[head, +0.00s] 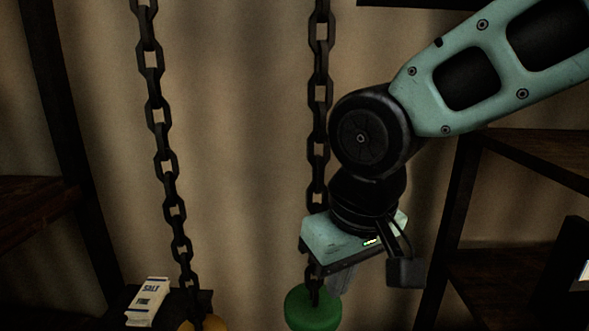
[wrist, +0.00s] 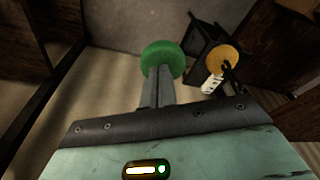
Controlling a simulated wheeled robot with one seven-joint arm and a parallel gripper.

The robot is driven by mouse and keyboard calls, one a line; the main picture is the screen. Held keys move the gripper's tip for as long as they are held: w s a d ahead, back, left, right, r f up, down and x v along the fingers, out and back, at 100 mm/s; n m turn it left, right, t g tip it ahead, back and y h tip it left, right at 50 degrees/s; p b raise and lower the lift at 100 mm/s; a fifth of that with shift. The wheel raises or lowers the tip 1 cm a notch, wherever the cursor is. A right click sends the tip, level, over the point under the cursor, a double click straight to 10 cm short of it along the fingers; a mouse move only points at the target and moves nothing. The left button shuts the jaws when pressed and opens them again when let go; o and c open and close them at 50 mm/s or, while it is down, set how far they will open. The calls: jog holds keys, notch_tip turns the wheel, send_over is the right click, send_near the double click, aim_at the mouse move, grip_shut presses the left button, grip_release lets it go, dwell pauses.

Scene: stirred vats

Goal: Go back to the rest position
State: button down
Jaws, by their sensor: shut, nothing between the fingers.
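My gripper (head: 340,285) points down in the lower middle of the head view, and its fingers are together with nothing held. In the wrist view its fingers (wrist: 158,80) reach up the picture toward a round green piece (wrist: 163,56) and overlap its lower edge. The green piece (head: 312,309) hangs at the end of the right chain (head: 318,110), part of which is hidden behind my gripper. I cannot tell whether the fingers touch the green piece. No marker of the rest position shows.
A left chain (head: 168,165) runs down to a yellow round piece (head: 208,324), also in the wrist view (wrist: 222,60). A white salt packet (head: 149,301) is beside it on something dark. Dark shelves (head: 500,285) stand at right, others (head: 35,215) at left.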

jog(key=s+d+f+b, duration=0.2)
jog(key=s+f+b, duration=0.1)
jog(key=f, duration=0.3)
jog(key=s+d+f+n+g+b, duration=0.1)
jog(key=s+d+f+b, duration=0.2)
jog(key=f, duration=0.4)
jog(key=s+d+f+n+g+b, duration=0.1)
jog(key=s+d+f+b, duration=0.2)
jog(key=s+f+b, duration=0.2)
notch_tip(320, 180, down, 2)
jog(key=shift+d+f+b, duration=0.1)
jog(key=shift+d+b, duration=0.15)
jog(key=shift+b, duration=0.85)
jog(key=shift+s, duration=0.1)
